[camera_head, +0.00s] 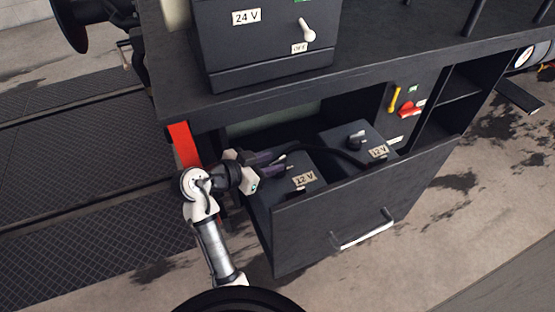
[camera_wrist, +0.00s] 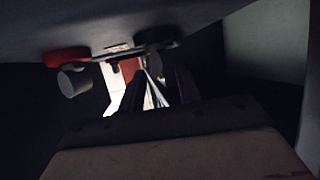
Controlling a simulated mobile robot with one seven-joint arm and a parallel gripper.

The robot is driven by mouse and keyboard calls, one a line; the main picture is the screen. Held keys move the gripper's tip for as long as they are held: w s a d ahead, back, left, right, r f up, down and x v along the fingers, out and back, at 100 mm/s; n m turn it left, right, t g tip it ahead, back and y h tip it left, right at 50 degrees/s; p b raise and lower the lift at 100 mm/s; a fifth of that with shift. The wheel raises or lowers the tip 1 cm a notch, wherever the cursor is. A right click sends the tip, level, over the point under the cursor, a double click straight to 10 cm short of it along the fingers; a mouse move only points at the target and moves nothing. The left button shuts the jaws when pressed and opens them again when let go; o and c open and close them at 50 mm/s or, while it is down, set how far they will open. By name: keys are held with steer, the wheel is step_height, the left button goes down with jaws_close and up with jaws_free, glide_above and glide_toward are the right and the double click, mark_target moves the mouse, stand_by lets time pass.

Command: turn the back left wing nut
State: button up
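My gripper (camera_head: 280,160) reaches in from the left, low over the back left part of the left battery (camera_head: 280,196). In the wrist view its two dark fingers (camera_wrist: 160,88) stand apart with a bright gap between them. The wrist view also shows a red terminal piece (camera_wrist: 67,57) with a grey cylinder (camera_wrist: 75,83) and a black terminal piece (camera_wrist: 155,38). I cannot make out the back left wing nut; my gripper and deep shadow cover that area.
The cabinet top (camera_head: 370,70) overhangs the drawer's back, with a 24 V box (camera_head: 265,45) on it. A black cable (camera_head: 325,150) runs across to the right battery (camera_head: 350,140). A red post (camera_head: 184,144) stands close to my arm. The drawer front has a white handle (camera_head: 362,236).

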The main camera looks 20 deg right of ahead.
mark_target(275, 161)
steer(key=shift+x, duration=1.55)
steer(key=shift+c, duration=0.2)
jaws_close()
